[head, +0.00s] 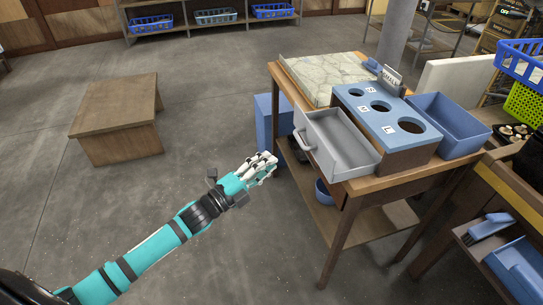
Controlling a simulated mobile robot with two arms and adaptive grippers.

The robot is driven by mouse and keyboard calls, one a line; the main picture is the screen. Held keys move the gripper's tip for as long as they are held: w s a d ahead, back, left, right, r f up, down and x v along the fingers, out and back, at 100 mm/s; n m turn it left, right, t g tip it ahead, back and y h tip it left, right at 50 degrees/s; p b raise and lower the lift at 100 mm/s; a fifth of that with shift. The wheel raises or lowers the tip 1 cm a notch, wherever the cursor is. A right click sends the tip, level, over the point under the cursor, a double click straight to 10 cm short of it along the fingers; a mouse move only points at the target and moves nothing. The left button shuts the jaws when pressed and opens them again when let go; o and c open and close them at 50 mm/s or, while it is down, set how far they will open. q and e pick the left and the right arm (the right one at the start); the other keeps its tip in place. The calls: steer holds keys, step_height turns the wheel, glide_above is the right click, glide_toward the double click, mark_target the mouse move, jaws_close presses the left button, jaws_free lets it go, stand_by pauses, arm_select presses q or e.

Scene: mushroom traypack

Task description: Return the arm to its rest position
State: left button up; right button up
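My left arm (150,248), teal with black joints, reaches in from the bottom left over the grey floor. My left gripper (267,166) is at its end, left of the wooden table (345,187) and apart from the grey drawer with a handle (340,142). No object shows in the gripper, but its fingers are too small to tell whether they are open or shut. My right gripper is not in view.
A low wooden table (117,115) stands at the left. A blue container (265,122) stands by the table. Open floor surrounds my arm.

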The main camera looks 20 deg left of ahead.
arm_select(q)
steer(key=s+a+f+n+g+y, duration=0.25)
steer(key=s+f+n, duration=0.2)
steer(key=f, duration=0.65)
steer(key=s+a+f+n+g+y, duration=0.1)
steer(key=s+f+n+g+y, duration=0.3)
steer(key=f, duration=0.7)
steer(key=s+a+f+n+g+y, duration=0.1)
steer(key=s+f+n+y, duration=0.15)
steer(key=f+n, duration=0.55)
steer(key=s+d+f+n+g, duration=0.2)
steer(key=s+f+g, duration=0.2)
steer(key=s+f, duration=0.65)
steer(key=s+d+f+n+g, duration=0.2)
steer(key=s+f+g, duration=0.35)
steer(key=s, duration=0.85)
steer(key=s+a+r+p, duration=0.2)
steer(key=s+r+p, duration=0.2)
steer(key=s+p, duration=0.8)
steer(key=shift+s+t+y+p, duration=0.15)
steer(key=shift+t+y+p, duration=0.25)
steer(key=shift+p, duration=0.55)
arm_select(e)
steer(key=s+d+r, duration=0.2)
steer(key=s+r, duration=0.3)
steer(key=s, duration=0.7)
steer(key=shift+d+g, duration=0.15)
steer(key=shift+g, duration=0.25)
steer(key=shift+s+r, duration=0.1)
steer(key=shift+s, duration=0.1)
